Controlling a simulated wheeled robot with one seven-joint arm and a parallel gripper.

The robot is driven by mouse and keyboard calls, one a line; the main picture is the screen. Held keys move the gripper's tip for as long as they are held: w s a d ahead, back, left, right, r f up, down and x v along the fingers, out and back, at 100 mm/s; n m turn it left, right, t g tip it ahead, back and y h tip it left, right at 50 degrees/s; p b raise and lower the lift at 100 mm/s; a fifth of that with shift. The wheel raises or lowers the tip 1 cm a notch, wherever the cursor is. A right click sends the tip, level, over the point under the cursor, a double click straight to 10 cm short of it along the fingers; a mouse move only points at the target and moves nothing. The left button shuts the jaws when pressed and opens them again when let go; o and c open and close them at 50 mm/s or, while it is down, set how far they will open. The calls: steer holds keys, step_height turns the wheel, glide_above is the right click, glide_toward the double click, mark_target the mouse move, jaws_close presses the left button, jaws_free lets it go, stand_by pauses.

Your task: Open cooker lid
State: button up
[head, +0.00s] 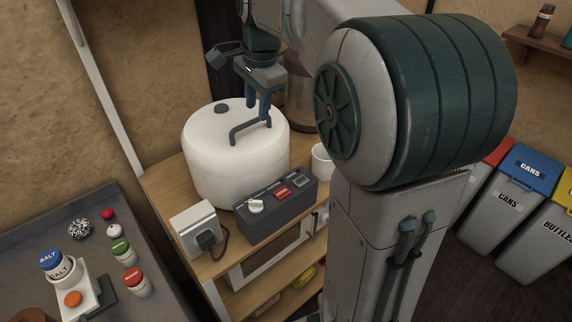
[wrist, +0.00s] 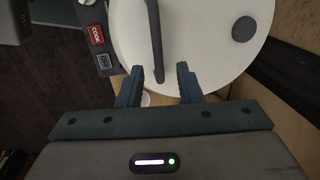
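The cooker (head: 236,165) is a round white pot on a wooden stand, with a dark control box in front. Its white lid (wrist: 200,40) is shut and has a dark curved handle (head: 250,132) and a dark round knob (head: 222,106). The handle (wrist: 154,40) also shows in the wrist view. My gripper (head: 259,118) is over the lid beside the handle's right part.
The control box (head: 270,208) has a white dial and a red button. A white mug (head: 322,161) stands right of the cooker. A plug socket (head: 199,229) is at the stand's front left. A grey counter (head: 150,258) holds spice jars. Several bins (head: 510,190) stand right.

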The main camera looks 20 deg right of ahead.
step_height(320, 180, up, 12)
steer(key=s+p, duration=0.1)
steer(key=s, duration=0.1)
steer(key=s+f+n+t+p, duration=0.1)
steer(key=s+f+n+p, duration=0.3)
steer(key=s, duration=0.4)
steer(key=s+a+f+n+p, duration=0.1)
steer(key=s+f+n+p, duration=0.3)
steer(key=s+n, duration=0.5)
steer(key=shift+s+a+f+n+t+h+p, duration=0.3)
steer(key=shift+f+t+p, duration=0.1)
steer(key=shift+f, duration=0.45)
